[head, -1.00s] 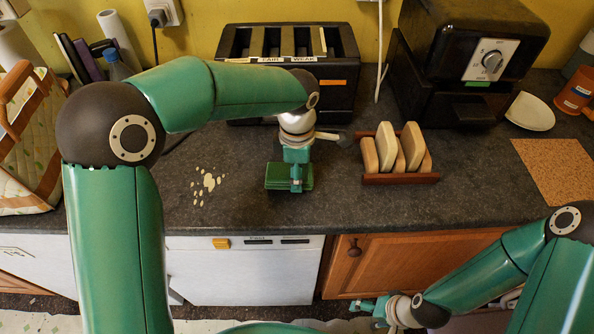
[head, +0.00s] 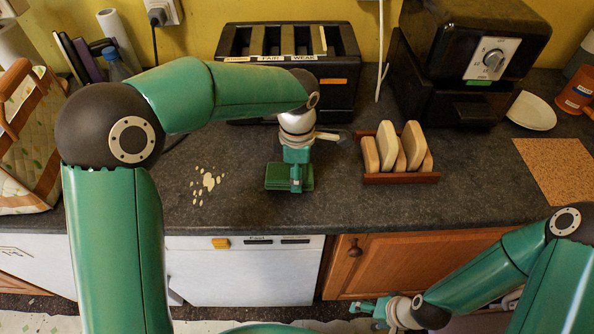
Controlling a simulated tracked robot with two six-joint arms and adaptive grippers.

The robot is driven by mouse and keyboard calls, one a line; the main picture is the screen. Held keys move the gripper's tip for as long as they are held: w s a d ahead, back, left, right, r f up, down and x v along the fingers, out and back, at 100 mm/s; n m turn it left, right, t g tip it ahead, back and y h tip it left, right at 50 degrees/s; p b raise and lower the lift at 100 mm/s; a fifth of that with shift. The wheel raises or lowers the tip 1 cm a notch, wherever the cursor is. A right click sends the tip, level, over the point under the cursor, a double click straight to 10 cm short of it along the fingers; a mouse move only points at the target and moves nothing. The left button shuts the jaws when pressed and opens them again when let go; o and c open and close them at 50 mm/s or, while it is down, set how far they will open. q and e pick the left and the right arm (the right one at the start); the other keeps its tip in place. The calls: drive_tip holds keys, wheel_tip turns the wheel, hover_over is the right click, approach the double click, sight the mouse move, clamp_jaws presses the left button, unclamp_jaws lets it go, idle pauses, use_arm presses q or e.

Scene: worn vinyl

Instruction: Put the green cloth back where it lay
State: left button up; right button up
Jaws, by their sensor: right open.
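The green cloth (head: 273,178) is a small folded pad at the counter's middle, in front of the toaster. My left gripper (head: 296,188) is right at the cloth, pointing down and covering part of it. Its fingers blend with the green cloth, so I cannot tell whether they are shut on it, nor whether the cloth touches the counter. My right gripper (head: 361,306) is low in front of the wooden cupboard door, open and empty, away from the cloth.
Pale spilled spots (head: 207,183) mark the counter (head: 235,212) left of the cloth. A toast rack (head: 400,178) with several slices stands to the right. The long black toaster (head: 343,95) is behind. A cork mat (head: 555,170) and white plate (head: 531,111) lie far right.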

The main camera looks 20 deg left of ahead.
use_arm(q)
drive_tip(key=shift+f+b, duration=0.4)
drive_tip(key=shift+f, duration=0.1)
idle(0.4)
drive_tip(key=o, duration=1.1)
drive_tip(key=shift+r, duration=0.2)
drive_tip(key=shift+r+p, duration=2.75)
drive_tip(key=shift+r, duration=1.1)
wheel_tip(320, 180, up, 12)
